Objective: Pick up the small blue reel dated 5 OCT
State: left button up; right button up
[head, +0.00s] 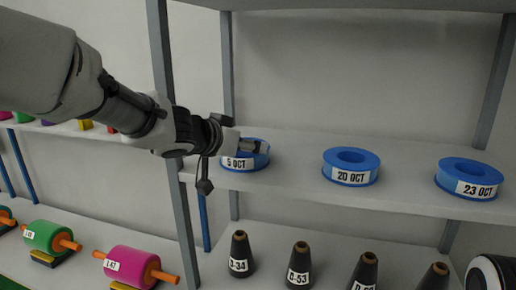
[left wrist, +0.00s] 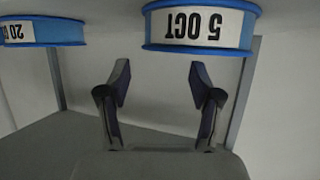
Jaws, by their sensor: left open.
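The small blue reel with a white label reading 5 OCT (head: 262,160) lies flat near the left end of the upper shelf. It also shows large at the top of the left wrist view (left wrist: 195,26), with its top cut off by the frame edge. My left gripper (head: 240,140) is open at this reel, and its fingers partly cover the reel in the head view. In the left wrist view the open fingers (left wrist: 158,78) are apart with nothing between them, and the reel appears beyond the tips. I cannot tell whether they touch it. My right gripper is not in view.
Blue reels labelled 20 OCT (head: 351,168) and 23 OCT (head: 470,180) stand to the right on the same shelf (head: 300,183), with free room between. A grey upright post (head: 168,100) is close to my left arm. Dark cones (head: 299,266) stand on the shelf below.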

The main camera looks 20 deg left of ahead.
pick_arm(q)
jog(key=shift+w+d+f, duration=0.25)
jog(key=shift+w+d, duration=0.1)
jog(key=shift+w, duration=0.25)
jog(key=shift+s+a, duration=0.3)
jog(key=shift+s, duration=0.2)
jog(key=shift+w+d+f, duration=0.1)
jog(key=shift+w+f, duration=0.15)
jog(key=shift+f, duration=0.1)
jog(key=x, duration=0.4)
jog(key=shift+w+d+f, duration=0.1)
jog(key=shift+w, duration=0.2)
jog(key=shift+v, duration=0.85)
grip_shut()
jog(key=shift+w+d+f, duration=0.15)
jog(key=shift+w+d, duration=0.05)
jog(key=shift+w, duration=0.1)
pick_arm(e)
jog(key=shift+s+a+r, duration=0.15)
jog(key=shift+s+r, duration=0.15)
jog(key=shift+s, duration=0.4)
